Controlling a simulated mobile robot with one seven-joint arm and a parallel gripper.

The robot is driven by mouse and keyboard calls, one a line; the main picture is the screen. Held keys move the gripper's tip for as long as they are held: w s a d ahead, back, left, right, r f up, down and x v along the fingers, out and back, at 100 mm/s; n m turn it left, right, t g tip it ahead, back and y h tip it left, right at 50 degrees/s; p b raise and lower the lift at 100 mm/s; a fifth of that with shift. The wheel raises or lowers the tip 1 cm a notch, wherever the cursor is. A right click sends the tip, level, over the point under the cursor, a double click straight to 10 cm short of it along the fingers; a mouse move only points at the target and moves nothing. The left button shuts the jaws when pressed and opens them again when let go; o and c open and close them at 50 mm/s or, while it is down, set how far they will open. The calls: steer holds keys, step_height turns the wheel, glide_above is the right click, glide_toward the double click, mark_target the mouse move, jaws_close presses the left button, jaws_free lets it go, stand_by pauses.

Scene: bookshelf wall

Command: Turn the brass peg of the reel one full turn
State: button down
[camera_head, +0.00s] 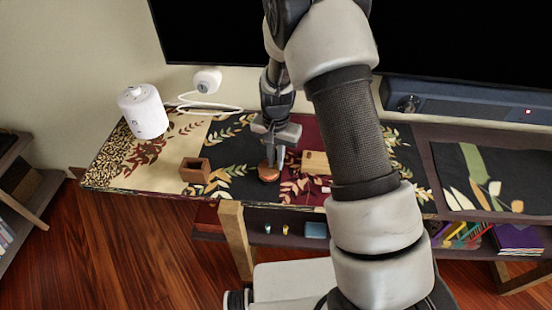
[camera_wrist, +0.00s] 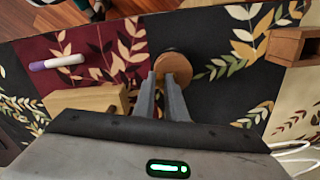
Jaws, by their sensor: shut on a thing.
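The reel, a round copper-brown disc (camera_head: 269,174), stands on the patterned cloth near the table's front edge. In the wrist view the reel (camera_wrist: 183,70) shows just beyond my fingertips. My gripper (camera_head: 275,163) points down over the reel with its fingers at its upper side. In the wrist view my gripper (camera_wrist: 163,78) has its two fingers close together against the reel. The fingers are shut on the reel's peg. The peg itself is hidden by the fingers, so its angle cannot be told.
A purple-and-white marker (camera_wrist: 57,62) lies beyond the block. A white cylinder (camera_head: 143,110) stands at the far left; a soundbar (camera_head: 465,102) is behind.

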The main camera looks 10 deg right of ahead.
stand_by(0.4)
steer(key=c, duration=1.8)
jaws_free()
step_height(320, 180, up, 18)
steer(key=p, duration=0.2)
steer(key=shift+f, duration=0.25)
